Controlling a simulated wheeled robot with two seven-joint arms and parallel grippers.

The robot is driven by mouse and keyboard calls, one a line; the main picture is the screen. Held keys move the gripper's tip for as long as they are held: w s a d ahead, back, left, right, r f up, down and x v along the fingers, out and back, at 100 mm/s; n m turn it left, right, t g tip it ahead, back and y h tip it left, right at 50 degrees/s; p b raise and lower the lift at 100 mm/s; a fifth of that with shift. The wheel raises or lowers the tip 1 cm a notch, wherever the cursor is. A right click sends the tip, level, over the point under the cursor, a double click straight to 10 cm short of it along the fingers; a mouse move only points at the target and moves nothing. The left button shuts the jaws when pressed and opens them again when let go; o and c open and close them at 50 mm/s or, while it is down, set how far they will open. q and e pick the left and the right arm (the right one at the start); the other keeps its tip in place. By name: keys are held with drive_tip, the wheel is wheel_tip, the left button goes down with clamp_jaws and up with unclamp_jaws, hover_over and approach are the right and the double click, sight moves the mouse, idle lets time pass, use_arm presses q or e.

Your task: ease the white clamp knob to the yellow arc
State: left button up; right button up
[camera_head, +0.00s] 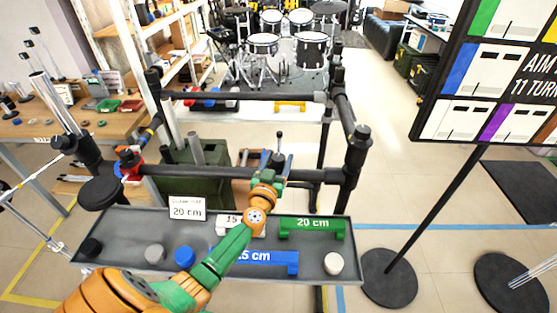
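My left arm comes in from the bottom left and reaches over the tray. My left gripper (276,162) is at the black crossbar (220,172) of the rack. Its two fingers stand apart around a dark part with a thin upright lever (279,140). I cannot tell whether they grip it. A white round knob (333,263) sits at the tray's right end, clear of the gripper. I cannot make out a white clamp knob or a yellow arc at the gripper; the hand and wrist may hide them. My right gripper is not in view.
The grey tray (130,226) holds black, grey and blue (185,256) knobs, a green 20 cm block (312,226) and a blue block (265,262). Rack posts (355,160) stand on both sides. A yellow bar (290,105) lies behind. A sign on a stand is at right.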

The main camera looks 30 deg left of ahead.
use_arm(q)
clamp_jaws()
drive_tip(key=shift+d+r+n+g+y+p, duration=0.15)
drive_tip(key=shift+n+g+y+p, duration=0.6)
drive_tip(key=shift+n+y, duration=0.6)
drive_tip(key=shift+f+n+g+y, duration=0.25)
drive_tip(key=shift+n+g+y, duration=0.35)
drive_tip(key=shift+y, duration=0.65)
drive_tip(key=shift+f+n+g+y+b, duration=0.1)
drive_tip(key=shift+n+g+y+b, duration=0.4)
drive_tip(key=shift+g+y, duration=0.1)
drive_tip(key=n+g+y+b, duration=0.2)
drive_tip(key=n+g+b, duration=0.1)
drive_tip(key=b, duration=0.5)
drive_tip(key=n+g+y+b, duration=0.3)
drive_tip(key=g+b, duration=0.2)
drive_tip(key=b, duration=0.3)
drive_tip(key=shift+f, duration=0.15)
drive_tip(key=shift+r+n+g+b, duration=0.25)
drive_tip(key=shift+g+b, duration=0.1)
drive_tip(key=shift+b, duration=0.1)
drive_tip(key=shift+r, duration=0.1)
